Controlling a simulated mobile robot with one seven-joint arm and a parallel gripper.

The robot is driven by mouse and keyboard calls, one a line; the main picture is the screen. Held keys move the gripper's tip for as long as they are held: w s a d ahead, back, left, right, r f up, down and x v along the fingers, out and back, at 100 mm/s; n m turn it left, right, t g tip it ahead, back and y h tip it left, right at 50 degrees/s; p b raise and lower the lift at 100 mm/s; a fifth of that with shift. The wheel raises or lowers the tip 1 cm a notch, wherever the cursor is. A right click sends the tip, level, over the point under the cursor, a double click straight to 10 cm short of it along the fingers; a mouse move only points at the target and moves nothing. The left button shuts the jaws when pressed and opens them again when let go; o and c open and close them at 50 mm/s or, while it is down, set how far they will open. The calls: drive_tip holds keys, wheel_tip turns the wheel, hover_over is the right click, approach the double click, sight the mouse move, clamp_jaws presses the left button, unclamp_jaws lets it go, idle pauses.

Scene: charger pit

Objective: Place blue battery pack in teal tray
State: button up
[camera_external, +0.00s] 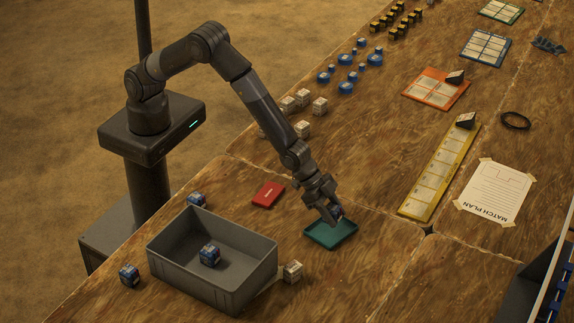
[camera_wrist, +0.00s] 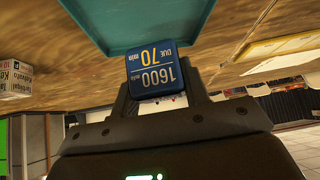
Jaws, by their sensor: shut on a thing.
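The teal tray (camera_external: 330,235) lies on the wooden table to the right of the grey bin. My gripper (camera_external: 333,213) is directly over the tray's upper part, shut on a blue battery pack (camera_external: 337,212). In the wrist view the held blue pack (camera_wrist: 155,73) shows its label, "1600" and "70 min", between the fingers of my gripper (camera_wrist: 158,95). The teal tray (camera_wrist: 120,22) is just beyond the pack there. I cannot tell whether the pack touches the tray. Other blue packs lie in the bin (camera_external: 209,254) and beside it (camera_external: 129,274).
The grey bin (camera_external: 185,270) stands left of the tray. A white pack (camera_external: 292,271) sits between them, at the bin's right corner. A red item (camera_external: 268,194) lies behind the tray. A yellow strip (camera_external: 440,170) and the match plan sheet (camera_external: 492,190) lie to the right. Table in front of the tray is clear.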

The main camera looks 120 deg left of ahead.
drive_tip(key=shift+f, duration=1.9)
drive_tip(key=o, duration=1.2)
drive_tip(key=shift+f, duration=0.15)
